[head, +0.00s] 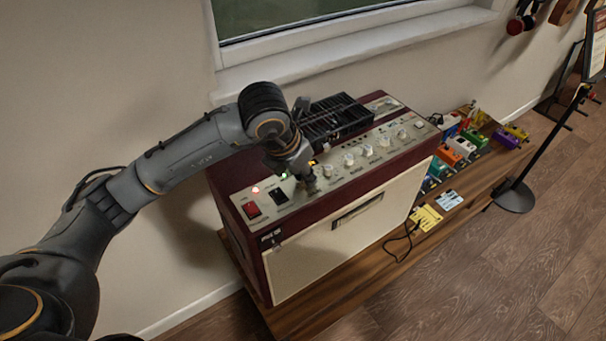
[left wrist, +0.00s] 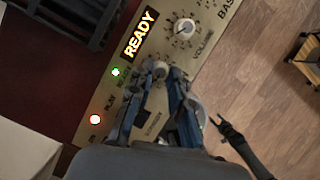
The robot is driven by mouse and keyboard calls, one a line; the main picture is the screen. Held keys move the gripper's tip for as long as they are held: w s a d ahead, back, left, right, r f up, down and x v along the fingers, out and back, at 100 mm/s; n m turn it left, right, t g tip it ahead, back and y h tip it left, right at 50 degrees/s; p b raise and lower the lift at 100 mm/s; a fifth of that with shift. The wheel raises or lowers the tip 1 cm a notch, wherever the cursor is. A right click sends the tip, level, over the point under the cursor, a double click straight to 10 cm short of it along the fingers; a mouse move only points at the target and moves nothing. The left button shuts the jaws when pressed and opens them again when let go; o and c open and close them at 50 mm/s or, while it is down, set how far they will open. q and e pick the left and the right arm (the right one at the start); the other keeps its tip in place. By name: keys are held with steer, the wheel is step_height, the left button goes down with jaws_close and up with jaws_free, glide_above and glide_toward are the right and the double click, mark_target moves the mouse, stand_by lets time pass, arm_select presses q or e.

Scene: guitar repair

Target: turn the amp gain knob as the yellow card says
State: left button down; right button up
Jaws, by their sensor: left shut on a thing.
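The amp (head: 300,232) is a dark red box with a cream front and a pale control panel on top, standing on a low wooden bench. My left gripper (head: 309,184) reaches down onto the left part of the panel. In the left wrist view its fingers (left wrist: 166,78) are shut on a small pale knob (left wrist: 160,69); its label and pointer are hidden. The neighbouring knob (left wrist: 184,28), marked VOLUME, is free. A READY display (left wrist: 139,34) is lit. The yellow card (head: 425,217) lies on the bench right of the amp; its writing is too small to read. My right gripper is out of view.
A black rack-like object (head: 336,118) stands on the amp behind the panel. A red switch (head: 251,209) is at the panel's left. A blue and white card (head: 449,200) and several colourful pedals (head: 461,146) lie to the right, near a black stand (head: 514,196).

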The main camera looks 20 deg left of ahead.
arm_select(q)
steer(key=c, duration=1.2)
jaws_free()
steer(key=v, duration=1.2)
steer(key=shift+f, duration=0.1)
